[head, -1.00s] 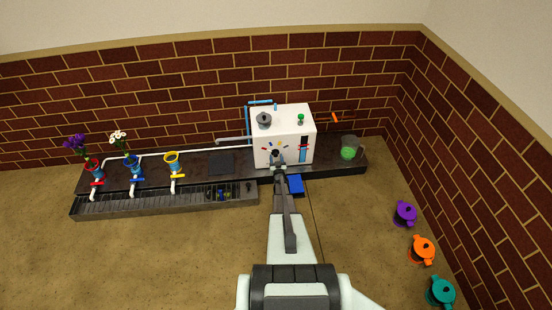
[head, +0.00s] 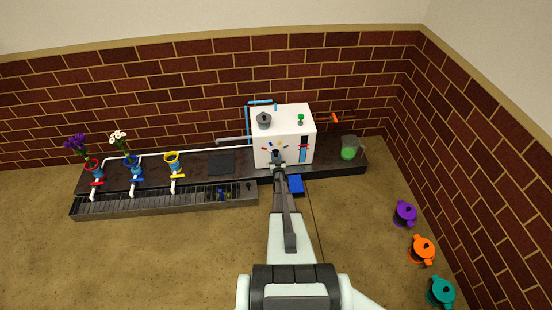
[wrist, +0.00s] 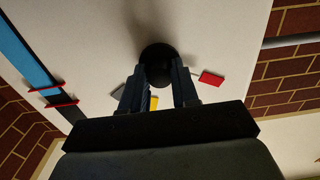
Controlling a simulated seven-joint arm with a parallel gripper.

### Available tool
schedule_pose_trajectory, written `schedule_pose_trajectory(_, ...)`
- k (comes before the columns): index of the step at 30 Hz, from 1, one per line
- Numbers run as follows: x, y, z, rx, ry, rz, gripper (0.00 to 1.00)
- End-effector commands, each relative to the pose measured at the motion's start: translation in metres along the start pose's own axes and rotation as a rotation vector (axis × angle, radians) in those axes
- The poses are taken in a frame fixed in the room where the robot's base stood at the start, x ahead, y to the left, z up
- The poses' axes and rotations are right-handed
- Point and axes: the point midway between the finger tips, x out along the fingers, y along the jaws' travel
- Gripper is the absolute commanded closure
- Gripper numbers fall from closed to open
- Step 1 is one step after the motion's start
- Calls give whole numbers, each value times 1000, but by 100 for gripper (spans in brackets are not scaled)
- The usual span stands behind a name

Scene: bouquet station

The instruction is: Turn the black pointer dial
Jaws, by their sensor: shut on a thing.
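The black pointer dial (wrist: 158,55) sits on the front of the white box (head: 263,157). Coloured marks surround it: a red one (wrist: 211,78), a yellow one (wrist: 153,103) and a grey one. In the wrist view my gripper (wrist: 158,78) has its two fingers on either side of the dial, shut on it. In the head view my gripper (head: 277,157) reaches the box's front and hides most of the dial. I cannot tell exactly which mark the pointer faces.
A blue gauge strip (head: 303,151) with red markers is right of the dial. A blue pedal-like block (head: 296,184) is below the box. A jug with green contents (head: 348,152) stands right. Vases (head: 133,167) stand left; coloured lidded pots (head: 423,250) are on the right floor.

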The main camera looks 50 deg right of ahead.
Motion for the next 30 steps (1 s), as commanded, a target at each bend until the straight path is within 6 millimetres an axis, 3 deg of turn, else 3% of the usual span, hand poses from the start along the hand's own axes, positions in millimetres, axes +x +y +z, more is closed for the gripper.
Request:
schedule_pose_trajectory(11,0,0,0,79,0,0,100)
schedule_pose_trajectory(30,0,0,0,548,0,0,100)
